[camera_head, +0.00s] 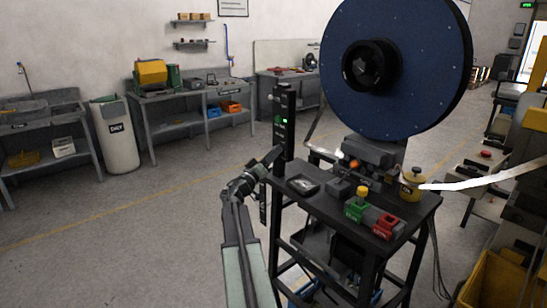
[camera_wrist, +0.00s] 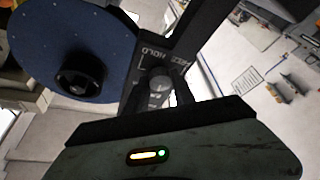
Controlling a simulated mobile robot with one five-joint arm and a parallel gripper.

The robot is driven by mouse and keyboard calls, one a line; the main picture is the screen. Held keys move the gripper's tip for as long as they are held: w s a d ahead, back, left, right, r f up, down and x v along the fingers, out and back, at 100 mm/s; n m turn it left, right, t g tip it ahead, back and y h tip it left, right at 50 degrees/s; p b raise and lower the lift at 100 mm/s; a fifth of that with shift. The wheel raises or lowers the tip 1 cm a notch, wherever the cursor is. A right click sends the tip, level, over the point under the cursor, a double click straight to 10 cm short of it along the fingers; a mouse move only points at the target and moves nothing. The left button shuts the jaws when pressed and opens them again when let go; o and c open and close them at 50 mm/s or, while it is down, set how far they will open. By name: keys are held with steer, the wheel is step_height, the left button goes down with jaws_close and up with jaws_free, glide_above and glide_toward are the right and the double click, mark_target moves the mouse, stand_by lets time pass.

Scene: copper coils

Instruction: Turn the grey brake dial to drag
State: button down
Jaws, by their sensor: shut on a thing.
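The grey brake dial (camera_wrist: 158,88) shows in the wrist view between my two dark fingers. It sits on a black panel (camera_wrist: 168,52) with the white words HOLD and FREE beside it; no word DRAG can be read. The dial's pointer is too dim to tell. My gripper (camera_wrist: 160,96) is shut on the dial. In the head view my gripper (camera_head: 272,157) reaches the black upright post (camera_head: 285,115) with small green lights, and the dial is hidden there.
A large blue reel (camera_head: 398,60) rises behind the black stand (camera_head: 330,205). The stand's top holds a green block (camera_head: 356,208), a red block (camera_head: 385,226) and a yellow pot (camera_head: 410,186). Floor at left is clear.

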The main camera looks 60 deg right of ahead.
stand_by(0.5)
steer(key=c, duration=1.1)
jaws_free()
steer(key=shift+o, duration=0.2)
steer(key=b+v, duration=0.2)
steer(key=v, duration=0.5)
steer(key=shift+a, duration=0.4)
steer(key=shift+f, duration=0.1)
